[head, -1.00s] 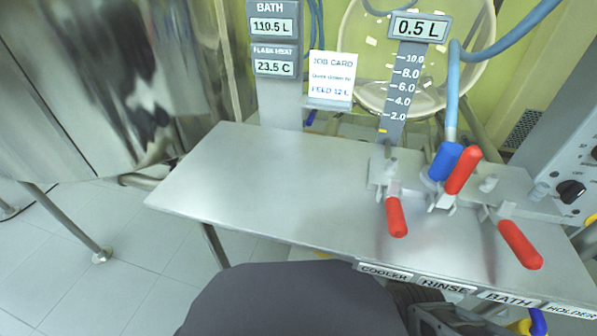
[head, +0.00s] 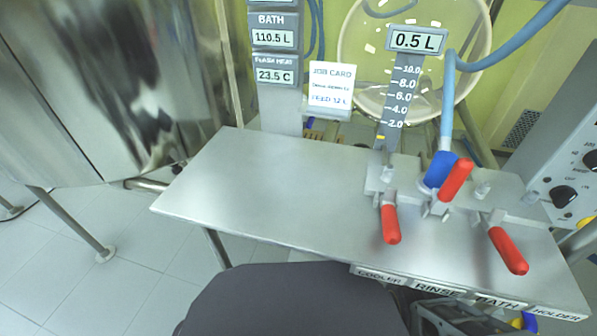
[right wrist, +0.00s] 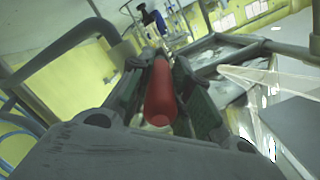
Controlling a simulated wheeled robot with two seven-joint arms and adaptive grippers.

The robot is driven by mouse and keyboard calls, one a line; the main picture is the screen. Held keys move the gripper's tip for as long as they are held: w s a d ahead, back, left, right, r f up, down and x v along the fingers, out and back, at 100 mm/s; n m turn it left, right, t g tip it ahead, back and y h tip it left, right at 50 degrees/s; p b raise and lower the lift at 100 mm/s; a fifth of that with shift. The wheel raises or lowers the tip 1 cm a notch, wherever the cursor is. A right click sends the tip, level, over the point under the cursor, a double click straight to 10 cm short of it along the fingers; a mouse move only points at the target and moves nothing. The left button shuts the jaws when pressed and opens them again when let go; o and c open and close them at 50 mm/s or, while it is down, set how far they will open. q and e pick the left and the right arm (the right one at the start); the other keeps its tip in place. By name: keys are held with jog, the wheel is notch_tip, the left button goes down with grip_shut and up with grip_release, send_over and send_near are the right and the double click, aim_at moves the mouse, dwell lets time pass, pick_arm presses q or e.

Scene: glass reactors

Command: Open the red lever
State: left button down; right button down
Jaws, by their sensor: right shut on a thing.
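In the head view, three red levers stand on the metal table (head: 270,190): a left one (head: 390,224), a middle one (head: 456,180) beside a blue fitting (head: 439,168), and a right one (head: 508,251). No gripper touches these three in that view. In the right wrist view, my right gripper (right wrist: 162,68) is shut around a red handle (right wrist: 160,97), which lies lengthwise between its dark fingers. I cannot tell where this handle is mounted. Dark parts of my right arm show below the table's front edge in the head view. My left gripper is out of view.
The table's front edge carries the labels cooler, rinse, bath and holder. A job card (head: 331,88) and a 0.5 L gauge (head: 416,40) stand behind it. A blue hose (head: 448,100) rises from the blue fitting. The table's left half is clear.

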jog(key=c, duration=1.3)
grip_release()
jog(key=shift+f, duration=0.15)
